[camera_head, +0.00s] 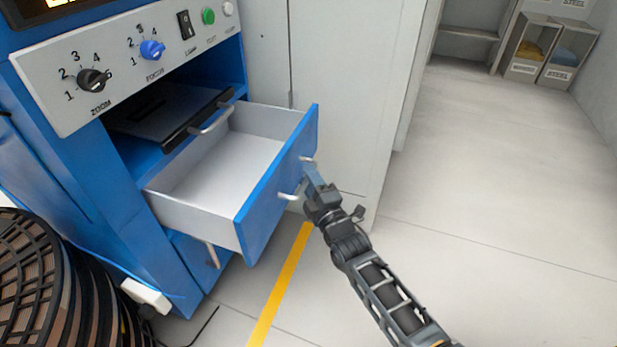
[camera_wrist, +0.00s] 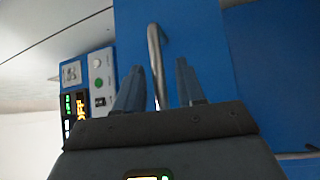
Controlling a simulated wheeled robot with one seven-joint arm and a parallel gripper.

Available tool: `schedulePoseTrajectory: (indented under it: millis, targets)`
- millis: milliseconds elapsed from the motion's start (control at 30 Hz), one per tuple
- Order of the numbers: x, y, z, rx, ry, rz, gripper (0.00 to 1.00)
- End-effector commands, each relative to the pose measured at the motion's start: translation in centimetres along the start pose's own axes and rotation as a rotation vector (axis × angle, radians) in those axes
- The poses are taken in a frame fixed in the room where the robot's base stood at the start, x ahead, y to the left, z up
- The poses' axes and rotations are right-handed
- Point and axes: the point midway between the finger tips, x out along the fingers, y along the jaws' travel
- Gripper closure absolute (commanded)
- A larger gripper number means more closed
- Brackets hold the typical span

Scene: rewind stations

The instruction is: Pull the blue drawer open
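The blue drawer (camera_head: 278,190) stands well out of the blue cabinet, and its pale grey inside is empty. Its metal bar handle (camera_head: 287,196) is on the blue front; the middle of the handle is hidden by my gripper. My gripper (camera_head: 313,176) is at the handle, in front of the drawer front. In the wrist view my gripper (camera_wrist: 158,88) has its two fingers apart, with the handle (camera_wrist: 155,50) running between them and gaps visible on both sides. The blue drawer front (camera_wrist: 195,40) fills the area behind it. Whether a finger touches the handle cannot be told.
Above the drawer is a dark tray (camera_head: 165,118) with its own handle. A control panel (camera_head: 130,62) with knobs sits higher. A black basket (camera_head: 45,275) stands at lower left. Grey cabinet doors (camera_head: 340,90) are behind the drawer. The floor (camera_head: 500,200) at right is clear.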

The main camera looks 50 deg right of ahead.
Motion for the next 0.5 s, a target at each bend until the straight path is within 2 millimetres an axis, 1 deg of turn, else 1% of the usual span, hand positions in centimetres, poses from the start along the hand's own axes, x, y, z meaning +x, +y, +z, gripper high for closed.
schedulePoseTrajectory:
  millis: [100,300,400,500]
  targets:
    - [-1.9,0.1,0.0,0.0,-0.001,-0.005,0.61]
    - [-5.1,0.1,0.0,0.0,-0.001,-0.003,0.61]
    - [-6.2,0.0,0.0,0.0,0.0,-0.003,0.61]
    - [-6.8,0.0,0.0,0.0,0.0,-0.002,0.61]
